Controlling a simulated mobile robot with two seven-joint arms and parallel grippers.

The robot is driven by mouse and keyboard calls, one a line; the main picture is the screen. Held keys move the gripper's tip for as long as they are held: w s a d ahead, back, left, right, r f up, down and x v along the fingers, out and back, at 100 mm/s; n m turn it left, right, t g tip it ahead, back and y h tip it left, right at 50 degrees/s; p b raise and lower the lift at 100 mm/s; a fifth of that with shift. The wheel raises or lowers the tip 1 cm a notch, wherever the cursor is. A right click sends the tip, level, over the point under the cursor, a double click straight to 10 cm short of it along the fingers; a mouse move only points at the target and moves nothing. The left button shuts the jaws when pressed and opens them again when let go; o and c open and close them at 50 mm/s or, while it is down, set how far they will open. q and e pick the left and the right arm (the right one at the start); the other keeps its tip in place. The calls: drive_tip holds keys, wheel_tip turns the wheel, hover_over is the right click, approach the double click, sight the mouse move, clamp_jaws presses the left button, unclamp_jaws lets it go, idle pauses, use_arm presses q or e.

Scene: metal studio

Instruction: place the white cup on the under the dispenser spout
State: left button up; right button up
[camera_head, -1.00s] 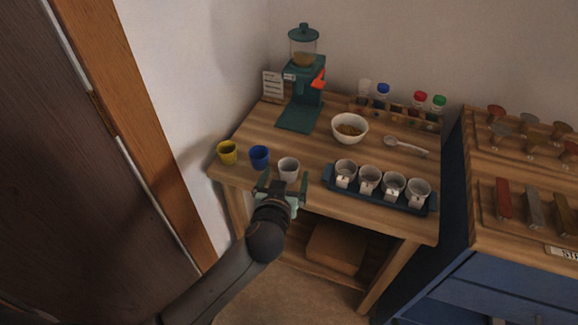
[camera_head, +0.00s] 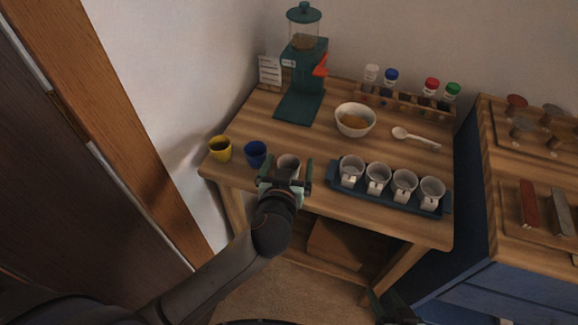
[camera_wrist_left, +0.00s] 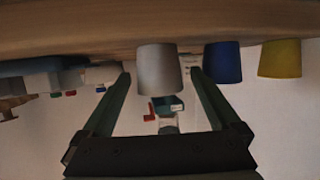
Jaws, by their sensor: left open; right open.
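The white cup (camera_head: 288,161) stands upright at the table's front edge, right of a blue cup; it also shows in the upside-down left wrist view (camera_wrist_left: 158,66). My left gripper (camera_head: 287,168) is open at the cup, with one finger on each side of it. In the wrist view a gap shows between the cup and each finger. The dark green dispenser (camera_head: 303,68) with a clear hopper and an orange lever stands at the back left. Its flat base (camera_head: 299,107) is empty. My right gripper (camera_head: 393,306) is partly visible, open, low at the bottom edge, away from the table.
A blue cup (camera_head: 256,154) and a yellow cup (camera_head: 220,149) stand left of the white cup. A blue tray (camera_head: 446,203) with several cups lies close to the right. A bowl (camera_head: 355,120), a spoon (camera_head: 415,138) and a jar rack lie behind. The table between cup and dispenser is clear.

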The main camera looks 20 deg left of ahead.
use_arm(q)
drive_tip(key=c, duration=1.5)
drive_tip(key=shift+r, duration=0.15)
